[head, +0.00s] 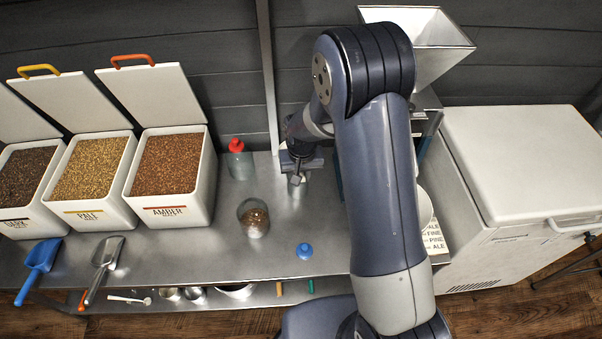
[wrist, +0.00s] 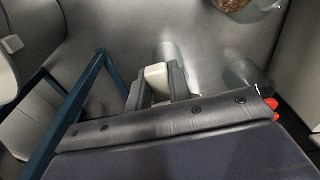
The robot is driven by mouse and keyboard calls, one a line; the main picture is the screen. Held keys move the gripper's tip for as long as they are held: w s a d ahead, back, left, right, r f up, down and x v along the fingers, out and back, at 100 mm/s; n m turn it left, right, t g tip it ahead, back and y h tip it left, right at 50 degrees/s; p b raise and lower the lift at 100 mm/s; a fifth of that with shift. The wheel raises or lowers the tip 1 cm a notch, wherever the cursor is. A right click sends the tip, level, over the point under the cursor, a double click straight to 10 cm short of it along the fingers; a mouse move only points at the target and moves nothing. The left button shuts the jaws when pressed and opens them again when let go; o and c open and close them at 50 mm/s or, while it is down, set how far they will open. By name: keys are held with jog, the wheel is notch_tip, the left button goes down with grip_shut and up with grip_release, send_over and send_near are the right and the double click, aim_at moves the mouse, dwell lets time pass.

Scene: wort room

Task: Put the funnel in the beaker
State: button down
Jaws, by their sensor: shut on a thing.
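My gripper (head: 297,172) points down over the back of the steel bench, left of my large arm link. In the wrist view its jaws (wrist: 157,88) are shut on a small pale thing (wrist: 155,77). A clear, greyish cylinder shape (wrist: 168,53) shows just beyond the jaws; I cannot tell whether it is held or stands behind. A clear round glass vessel with grain in it (head: 254,218) stands on the bench to the left and nearer; I cannot tell whether it is the beaker. I cannot make out the funnel for certain.
A small blue domed piece (head: 305,251) lies near the bench's front edge. A red-capped bottle (head: 239,160) stands left of my gripper. Three grain bins, including the amber one (head: 170,170), fill the left. A blue frame (wrist: 80,110) is close beside the jaws.

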notch_tip(320, 180, down, 6)
jog(key=b, duration=0.4)
jog(key=shift+b, duration=0.3)
dwell(0.3)
jog(key=c, duration=1.2)
grip_release()
jog(key=shift+r, duration=0.1)
jog(key=r, duration=0.7)
jog(key=s+r, duration=0.1)
jog(key=r, duration=0.2)
jog(key=shift+s+r+p, duration=0.1)
jog(key=shift+r+p, duration=0.2)
jog(key=shift+p, duration=0.05)
jog(key=shift+f, duration=0.1)
notch_tip(320, 180, down, 8)
jog(key=w+p, duration=0.1)
jog(key=p, duration=0.1)
jog(key=shift+r, duration=0.2)
